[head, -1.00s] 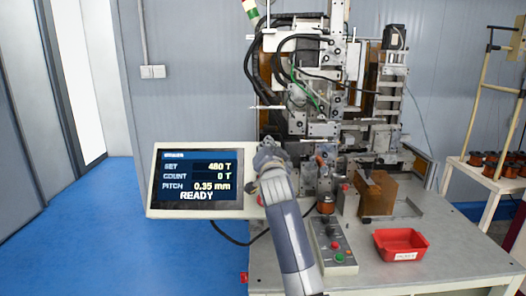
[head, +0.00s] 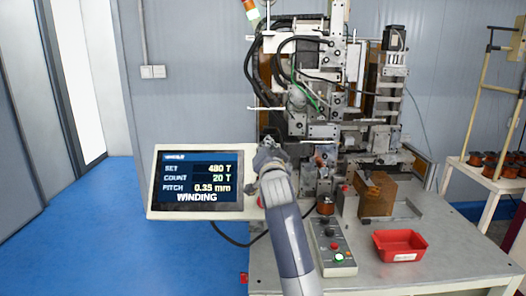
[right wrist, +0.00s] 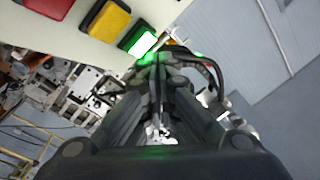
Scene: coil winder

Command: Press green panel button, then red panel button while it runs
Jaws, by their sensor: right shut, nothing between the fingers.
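The control panel (head: 152,208) stands left of the machine, its screen (head: 197,200) reading WINDING, SET 480 T, COUNT 20 T. In the right wrist view the lit green panel button (right wrist: 139,42), a yellow button (right wrist: 107,20) and the red panel button (right wrist: 50,7) sit in a row. My right gripper (right wrist: 152,62) is shut and empty, its tips at the green button; I cannot tell if they touch it. In the head view my right gripper (head: 268,155) hides the panel's button side. My left gripper is not in view.
The coil winder (head: 320,105) stands behind my right arm. A small control box (head: 330,243) with its own red and green buttons and a red tray (head: 400,244) lie on the table (head: 430,265). Blue floor (head: 80,235) is clear at the left.

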